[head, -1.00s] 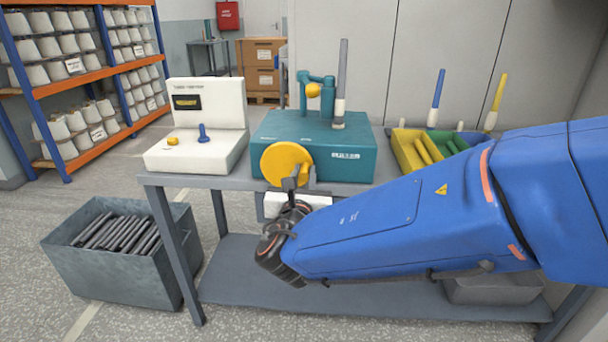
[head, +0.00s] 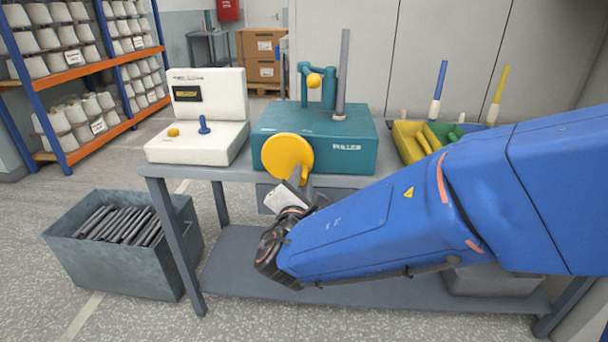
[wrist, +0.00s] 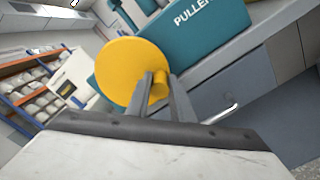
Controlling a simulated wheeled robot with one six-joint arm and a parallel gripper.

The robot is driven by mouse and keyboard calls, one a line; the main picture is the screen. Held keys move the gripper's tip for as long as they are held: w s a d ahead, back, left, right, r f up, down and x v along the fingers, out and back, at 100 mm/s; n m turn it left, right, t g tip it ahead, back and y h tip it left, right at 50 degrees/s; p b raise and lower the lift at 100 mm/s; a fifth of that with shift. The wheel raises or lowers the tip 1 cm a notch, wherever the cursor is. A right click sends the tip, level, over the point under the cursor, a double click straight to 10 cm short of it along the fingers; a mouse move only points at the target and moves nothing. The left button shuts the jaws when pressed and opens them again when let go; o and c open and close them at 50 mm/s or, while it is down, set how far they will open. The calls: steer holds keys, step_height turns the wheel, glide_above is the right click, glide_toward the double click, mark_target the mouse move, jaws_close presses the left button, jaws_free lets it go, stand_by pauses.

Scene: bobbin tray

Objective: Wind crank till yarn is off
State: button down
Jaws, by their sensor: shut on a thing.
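The teal puller box (head: 318,140) stands on the bench with a yellow crank disc (head: 287,157) on its front. My gripper (head: 300,177) is below and right of the disc's middle. In the wrist view my gripper (wrist: 160,92) is shut on the crank's yellow handle (wrist: 158,87). A grey bobbin (head: 344,75) stands upright on the box; it looks bare grey along its length, with no pale yarn visible on it. A teal arm with a yellow knob (head: 314,80) stands beside it.
A cream control box (head: 208,92) with a blue lever stands left. A bin (head: 110,270) of dark grey bobbins is on the floor. At right, blue (head: 439,80) and yellow (head: 500,85) bobbins with pale lower ends stand behind a divided tray (head: 404,145).

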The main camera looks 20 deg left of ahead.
steer(key=m, duration=0.2)
steer(key=a+f+m, duration=0.1)
steer(key=shift+s+f+m, duration=0.15)
steer(key=shift+f+m, duration=0.05)
steer(key=shift+m, duration=0.2)
steer(key=a+m, duration=0.1)
steer(key=m, duration=0.1)
steer(key=a+m, duration=0.1)
steer(key=m, duration=0.2)
steer(key=a+f+m, duration=0.1)
steer(key=m, duration=0.2)
steer(key=shift+s+a, duration=0.15)
steer(key=shift+s, duration=0.2)
steer(key=shift+s+a+r+m, duration=0.1)
steer(key=shift+a+m, duration=0.25)
steer(key=shift+m, duration=0.45)
steer(key=shift+s+a+m, duration=0.1)
steer(key=shift+a+m, duration=0.2)
steer(key=shift+m, duration=0.5)
steer(key=c, duration=1.6)
jaws_free()
steer(key=shift+o, duration=0.2)
